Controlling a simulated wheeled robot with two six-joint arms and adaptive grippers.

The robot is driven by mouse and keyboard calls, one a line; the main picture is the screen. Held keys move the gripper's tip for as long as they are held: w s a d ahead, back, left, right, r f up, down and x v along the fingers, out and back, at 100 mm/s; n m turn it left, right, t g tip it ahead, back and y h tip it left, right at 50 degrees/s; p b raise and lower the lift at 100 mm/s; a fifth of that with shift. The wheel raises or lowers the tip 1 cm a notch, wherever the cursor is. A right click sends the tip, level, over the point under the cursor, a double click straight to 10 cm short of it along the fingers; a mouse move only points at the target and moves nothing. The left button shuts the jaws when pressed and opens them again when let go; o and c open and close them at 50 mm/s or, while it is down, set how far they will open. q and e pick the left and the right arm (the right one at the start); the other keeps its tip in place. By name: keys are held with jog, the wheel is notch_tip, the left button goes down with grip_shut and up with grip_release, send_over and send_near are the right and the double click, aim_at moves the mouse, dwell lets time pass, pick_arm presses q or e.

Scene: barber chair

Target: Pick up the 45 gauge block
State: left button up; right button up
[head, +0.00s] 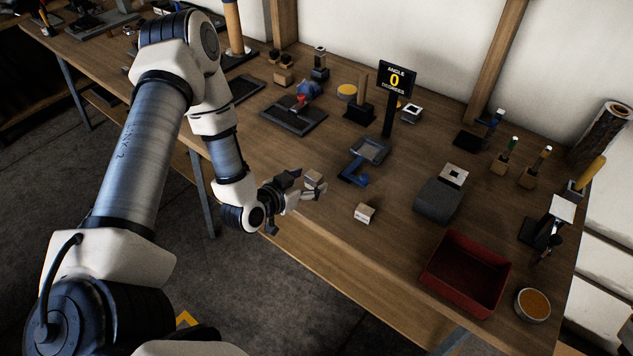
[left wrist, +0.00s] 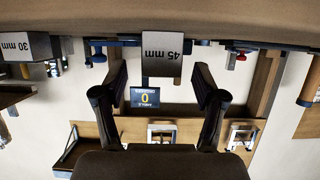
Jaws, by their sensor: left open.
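The 45 gauge block (left wrist: 162,55) is a small grey block marked "45 mm", upside down in the left wrist view. In the head view the block (head: 315,178) stands on the workbench at my left gripper's fingertips. My left gripper (head: 308,191) is open, low over the bench near its front edge. In the left wrist view one finger of the gripper (left wrist: 160,80) shows on each side of the block, with gaps. I cannot tell how deep the block sits between them. My right gripper is not in view.
A block marked "30 mm" (left wrist: 22,46) stands nearby on the bench (head: 330,228); it also shows in the head view (head: 364,213). A blue-framed stand (head: 360,165), the angle display (head: 395,80), a dark grey block (head: 437,201) and a red bin (head: 465,272) stand beyond or to the right.

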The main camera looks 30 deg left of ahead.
aim_at(309, 180)
pick_arm(q)
jog(key=x, duration=0.2)
jog(key=shift+w+d+f, duration=0.1)
jog(key=shift+w+f, duration=0.1)
jog(key=shift+w, duration=0.1)
jog(key=shift+w+a+f, duration=0.15)
jog(key=shift+a, duration=0.1)
jog(key=shift+d, duration=0.1)
jog(key=c, duration=1.3)
